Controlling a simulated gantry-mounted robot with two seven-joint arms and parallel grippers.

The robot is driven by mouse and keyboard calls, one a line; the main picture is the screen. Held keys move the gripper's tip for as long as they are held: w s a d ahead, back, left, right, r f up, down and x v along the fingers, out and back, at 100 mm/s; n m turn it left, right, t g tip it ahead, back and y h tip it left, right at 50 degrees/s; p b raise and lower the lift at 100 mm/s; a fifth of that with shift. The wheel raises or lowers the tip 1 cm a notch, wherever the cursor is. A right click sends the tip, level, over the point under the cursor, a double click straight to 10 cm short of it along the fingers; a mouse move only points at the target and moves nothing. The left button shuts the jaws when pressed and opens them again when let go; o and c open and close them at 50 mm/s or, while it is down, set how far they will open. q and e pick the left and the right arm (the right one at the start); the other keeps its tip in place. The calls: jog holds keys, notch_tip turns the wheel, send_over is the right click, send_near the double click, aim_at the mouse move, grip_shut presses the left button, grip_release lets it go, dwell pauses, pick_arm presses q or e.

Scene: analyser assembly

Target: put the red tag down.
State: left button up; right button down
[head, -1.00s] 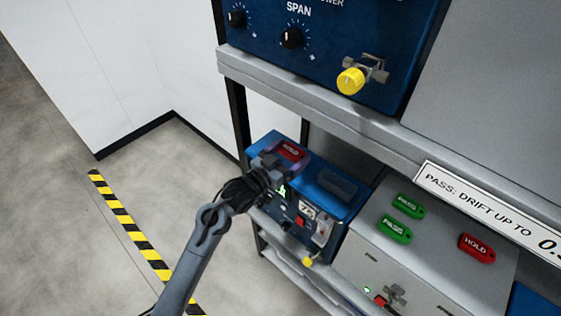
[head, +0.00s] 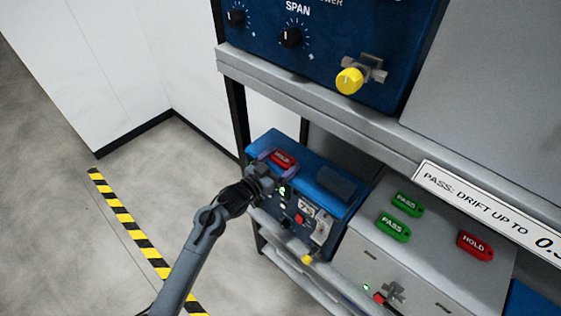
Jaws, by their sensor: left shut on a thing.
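The red tag (head: 284,160), lettered HOLD, is at the left end of the top of the blue analyser (head: 318,176). My left gripper (head: 271,163) is shut on this tag, with its fingers reaching over the analyser's left front edge. The tag looks level and at or very close to the blue top; I cannot tell whether it touches. My right gripper does not show.
A second red HOLD tag (head: 475,246) and green PASS tags (head: 394,227) lie on the grey unit (head: 428,268) to the right. The shelf (head: 330,110) overhangs behind.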

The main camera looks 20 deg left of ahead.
pick_arm(q)
jog(key=shift+f, duration=0.1)
jog(key=o, duration=0.7)
jog(key=shift+s+a, duration=0.2)
jog(key=shift+s, duration=0.3)
jog(key=v, duration=1.1)
jog(key=s+f+n+g+y, duration=0.2)
jog(key=s+f+g+y, duration=0.4)
jog(key=s+f, duration=0.45)
jog(key=s+g+y, duration=0.1)
jog(key=s+g, duration=0.5)
jog(key=s, duration=1.3)
jog(key=shift+d+n+g, duration=0.35)
jog(key=shift+n+g, duration=0.05)
